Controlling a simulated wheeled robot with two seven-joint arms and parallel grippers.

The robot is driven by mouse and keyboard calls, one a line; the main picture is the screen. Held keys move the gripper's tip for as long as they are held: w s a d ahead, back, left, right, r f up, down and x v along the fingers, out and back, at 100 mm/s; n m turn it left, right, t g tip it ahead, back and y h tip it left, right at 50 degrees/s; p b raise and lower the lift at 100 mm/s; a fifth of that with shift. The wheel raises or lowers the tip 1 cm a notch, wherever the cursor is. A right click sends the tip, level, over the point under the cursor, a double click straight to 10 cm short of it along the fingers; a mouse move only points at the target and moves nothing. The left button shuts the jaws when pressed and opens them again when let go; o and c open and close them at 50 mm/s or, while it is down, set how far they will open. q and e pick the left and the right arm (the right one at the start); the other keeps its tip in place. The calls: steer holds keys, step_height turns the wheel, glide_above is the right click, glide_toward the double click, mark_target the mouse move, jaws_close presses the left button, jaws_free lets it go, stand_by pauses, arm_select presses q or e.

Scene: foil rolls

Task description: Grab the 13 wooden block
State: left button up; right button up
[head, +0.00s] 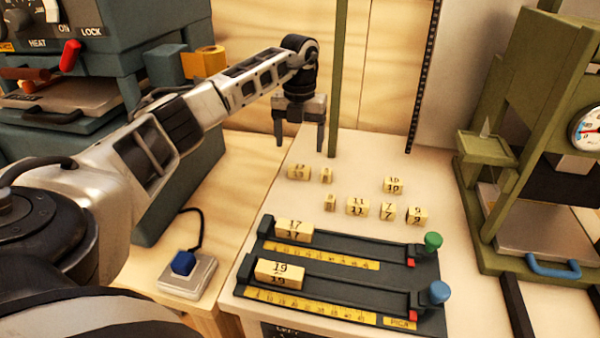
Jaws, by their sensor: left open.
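My left gripper (299,146) is open and empty, fingers pointing down, above the back left of the pale table. Just below and in front of it lies a wooden block (299,173) whose two-digit number is too small to read surely; I cannot tell if it is the 13. A small block (326,175) lies to its right. Other loose blocks appear to read 10 (393,186), 11 (357,207), 7 (388,211) and 9 (417,215). Another small block (330,202) lies left of the 11. My right gripper is out of view.
A dark two-track fixture (340,263) holds blocks 17 (294,230) and 19 (280,273), with green (433,241) and blue (440,292) knobs. A green post (337,80) stands behind the gripper. A green press (520,150) is right; a blue button box (187,272) is left.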

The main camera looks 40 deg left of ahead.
mark_target(299, 167)
arm_select(q)
step_height(299, 167, down, 8)
steer(key=c, duration=1)
